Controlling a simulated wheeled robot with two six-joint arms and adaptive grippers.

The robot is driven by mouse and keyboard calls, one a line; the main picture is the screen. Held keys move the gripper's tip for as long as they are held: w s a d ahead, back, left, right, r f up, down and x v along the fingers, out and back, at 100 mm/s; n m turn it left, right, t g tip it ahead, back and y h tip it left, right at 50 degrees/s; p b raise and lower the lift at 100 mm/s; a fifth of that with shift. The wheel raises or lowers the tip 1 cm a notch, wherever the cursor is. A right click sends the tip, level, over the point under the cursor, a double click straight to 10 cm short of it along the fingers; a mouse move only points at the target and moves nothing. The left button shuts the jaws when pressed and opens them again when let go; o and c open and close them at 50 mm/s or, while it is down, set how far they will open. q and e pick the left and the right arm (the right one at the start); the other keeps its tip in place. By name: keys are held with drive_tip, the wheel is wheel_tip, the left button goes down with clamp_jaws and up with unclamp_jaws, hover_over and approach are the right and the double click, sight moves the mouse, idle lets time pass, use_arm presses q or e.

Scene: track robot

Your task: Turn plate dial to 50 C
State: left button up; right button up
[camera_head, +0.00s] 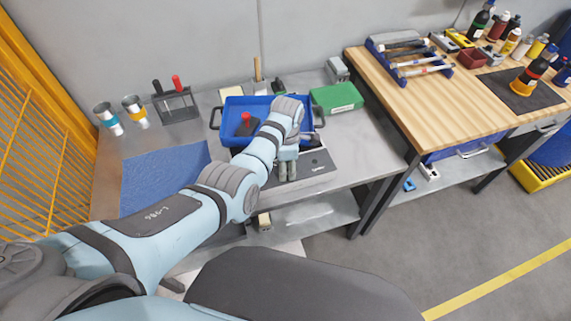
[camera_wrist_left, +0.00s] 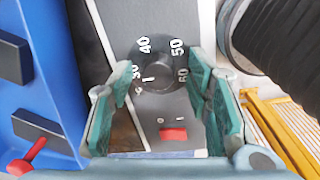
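The hot plate (camera_head: 315,169) stands on the grey bench, partly hidden by my left arm. Its dark front panel shows in the left wrist view, with a round black dial (camera_wrist_left: 159,74) and white numbers 30, 40, 50 and 60 around it. A short white mark shows at the dial's lower left, on the 30 side; the exact reading is hard to tell. A red switch (camera_wrist_left: 173,134) sits beside the dial. My left gripper (camera_head: 287,172) points down over the plate. In the left wrist view its green fingers (camera_wrist_left: 161,76) are apart, one on each side of the dial, with gaps visible. My right gripper is not in view.
A blue tray (camera_head: 229,104) with a red-handled item stands behind the plate, close to my left gripper. A green box (camera_head: 337,97) is at its right. A blue mat (camera_head: 165,178), two cups and a dark tool holder (camera_head: 177,105) are at the left. A wooden bench (camera_head: 440,93) adjoins.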

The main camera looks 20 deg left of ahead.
use_arm(q)
clamp_jaws()
